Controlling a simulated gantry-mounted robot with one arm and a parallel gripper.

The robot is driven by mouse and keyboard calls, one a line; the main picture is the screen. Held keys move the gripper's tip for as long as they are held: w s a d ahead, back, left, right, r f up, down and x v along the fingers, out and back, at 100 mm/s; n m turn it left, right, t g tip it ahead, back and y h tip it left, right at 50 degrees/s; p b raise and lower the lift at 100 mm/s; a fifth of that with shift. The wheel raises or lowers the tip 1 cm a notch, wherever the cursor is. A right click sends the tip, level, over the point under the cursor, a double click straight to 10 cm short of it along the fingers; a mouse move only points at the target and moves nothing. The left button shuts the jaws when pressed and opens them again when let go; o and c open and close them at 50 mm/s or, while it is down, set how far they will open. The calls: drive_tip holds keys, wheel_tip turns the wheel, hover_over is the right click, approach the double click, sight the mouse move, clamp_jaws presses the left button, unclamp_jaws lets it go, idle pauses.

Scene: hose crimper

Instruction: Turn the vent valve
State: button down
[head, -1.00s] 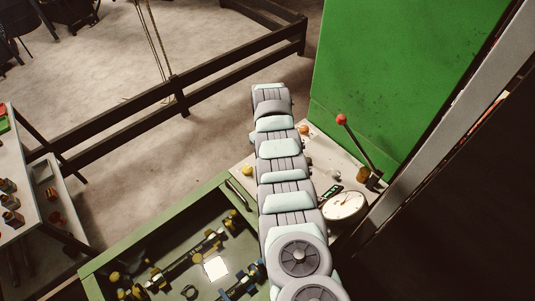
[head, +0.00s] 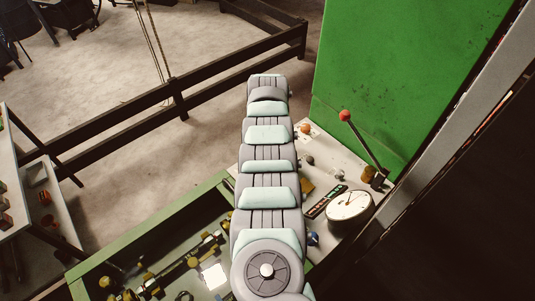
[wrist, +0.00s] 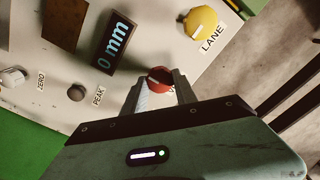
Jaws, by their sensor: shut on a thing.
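In the wrist view a round red knob (wrist: 160,75) with a pale mark on its face sits on the cream panel (wrist: 130,12). I take it for the vent valve; its label is mostly hidden behind my gripper. My gripper (wrist: 159,88) is shut on the red knob, with one finger on each side of it. In the head view my arm covers the gripper and the place that it grips.
A yellow knob (wrist: 201,22) marked LANE is near the red knob. A display (wrist: 114,42) reads 0 mm. The PEAK button (wrist: 76,92) and ZERO button (wrist: 43,74) are left. A red-ball lever (head: 345,115) and a dial gauge (head: 349,205) stand right of my arm.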

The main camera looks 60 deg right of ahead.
idle(0.3)
drive_tip(key=c, duration=1)
unclamp_jaws()
drive_tip(key=shift+o, duration=0.2)
wheel_tip(320, 180, up, 11)
